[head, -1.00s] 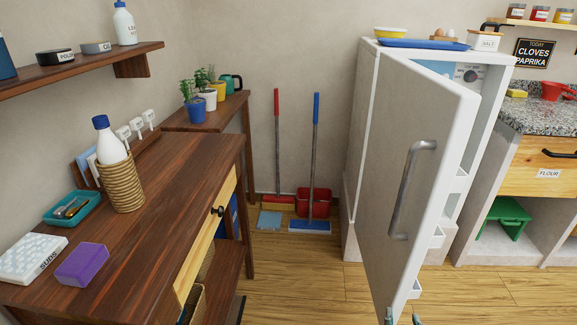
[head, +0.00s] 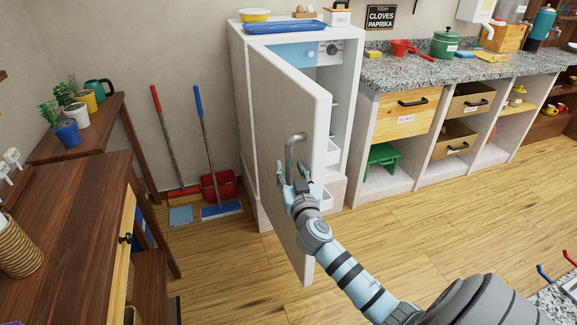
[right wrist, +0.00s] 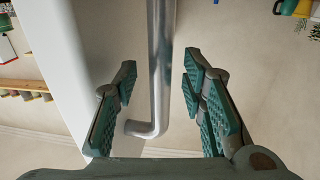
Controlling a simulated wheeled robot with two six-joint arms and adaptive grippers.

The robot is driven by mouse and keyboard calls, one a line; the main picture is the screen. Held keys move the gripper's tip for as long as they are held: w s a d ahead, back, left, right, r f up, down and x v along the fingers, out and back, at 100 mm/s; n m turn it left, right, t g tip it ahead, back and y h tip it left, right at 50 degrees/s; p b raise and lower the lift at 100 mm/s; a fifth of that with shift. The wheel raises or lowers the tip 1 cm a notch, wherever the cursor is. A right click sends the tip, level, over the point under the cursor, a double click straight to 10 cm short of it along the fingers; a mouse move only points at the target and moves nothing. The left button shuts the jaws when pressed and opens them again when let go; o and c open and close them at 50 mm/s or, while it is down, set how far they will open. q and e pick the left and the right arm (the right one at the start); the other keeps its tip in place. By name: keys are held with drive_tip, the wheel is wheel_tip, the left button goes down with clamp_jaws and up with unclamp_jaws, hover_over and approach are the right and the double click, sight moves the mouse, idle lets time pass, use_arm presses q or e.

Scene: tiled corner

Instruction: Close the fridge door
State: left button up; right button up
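The white fridge (head: 240,80) stands against the back wall. Its door (head: 275,120) is open and swung out towards me, showing white shelves or bins (head: 331,152) inside. A grey metal bar handle (head: 290,152) is on the door's outer face. My right gripper (head: 293,173) is at the handle's lower part. In the right wrist view my right gripper (right wrist: 158,75) is open, with the handle bar (right wrist: 160,50) between its spread fingers and a visible gap to the finger on the right. My left gripper is not in view.
A wooden desk (head: 75,230) stands on the left. A red-handled broom (head: 168,145) and a blue-handled one (head: 207,150) lean beside the fridge. A counter (head: 430,72) runs to the right. A blue tray (head: 285,27) lies on the fridge. The wooden floor (head: 430,220) is clear.

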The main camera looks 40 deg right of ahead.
drive_tip(key=shift+x, duration=1.1)
clamp_jaws()
